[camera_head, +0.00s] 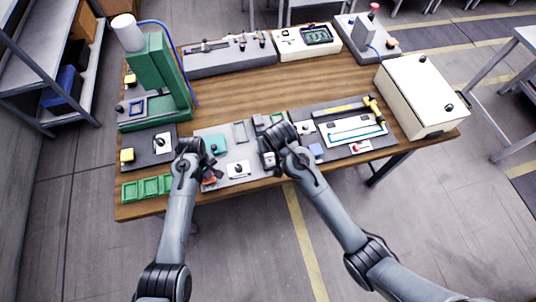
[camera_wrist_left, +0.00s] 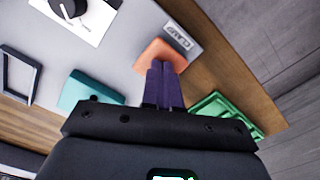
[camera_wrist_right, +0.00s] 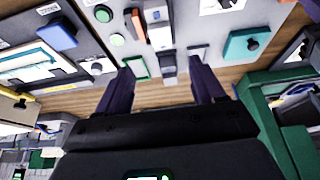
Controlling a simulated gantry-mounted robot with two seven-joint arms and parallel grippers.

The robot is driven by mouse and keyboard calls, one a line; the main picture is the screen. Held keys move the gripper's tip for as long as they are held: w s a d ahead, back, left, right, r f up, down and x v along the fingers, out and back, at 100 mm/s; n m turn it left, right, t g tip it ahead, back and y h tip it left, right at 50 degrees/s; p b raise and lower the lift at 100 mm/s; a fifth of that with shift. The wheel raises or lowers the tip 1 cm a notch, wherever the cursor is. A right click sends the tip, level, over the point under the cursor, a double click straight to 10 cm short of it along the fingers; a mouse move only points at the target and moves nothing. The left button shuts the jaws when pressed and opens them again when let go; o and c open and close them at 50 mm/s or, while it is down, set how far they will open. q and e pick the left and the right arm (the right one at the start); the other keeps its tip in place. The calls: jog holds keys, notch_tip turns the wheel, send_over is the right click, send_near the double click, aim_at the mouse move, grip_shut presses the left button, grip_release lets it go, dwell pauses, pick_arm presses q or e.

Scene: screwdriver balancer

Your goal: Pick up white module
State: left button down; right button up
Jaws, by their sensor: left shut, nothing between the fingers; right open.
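A white module with a black knob (camera_head: 238,170) lies on the grey panel in the middle front of the table. It also shows in the left wrist view (camera_wrist_left: 78,15) and at the top edge of the right wrist view (camera_wrist_right: 218,5). My left gripper (camera_head: 207,179) is shut and empty, its fingertips (camera_wrist_left: 163,68) by an orange block (camera_wrist_left: 160,52), left of the module in the head view. Whether they touch the block is unclear. My right gripper (camera_wrist_right: 165,85) is open above the grey panel, with a small white-and-grey block (camera_wrist_right: 160,38) ahead between its fingers.
A teal block (camera_wrist_left: 88,90) and green trays (camera_head: 147,188) lie near the left gripper. A tall green press (camera_head: 160,80) stands at the left.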

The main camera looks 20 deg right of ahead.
jog(key=x, duration=0.9)
jog(key=shift+s+a+f, duration=0.15)
jog(key=shift+s, duration=0.2)
jog(key=shift+w+f, duration=0.25)
jog(key=shift+f, duration=0.3)
grip_shut()
notch_tip(320, 180, up, 15)
dwell(0.7)
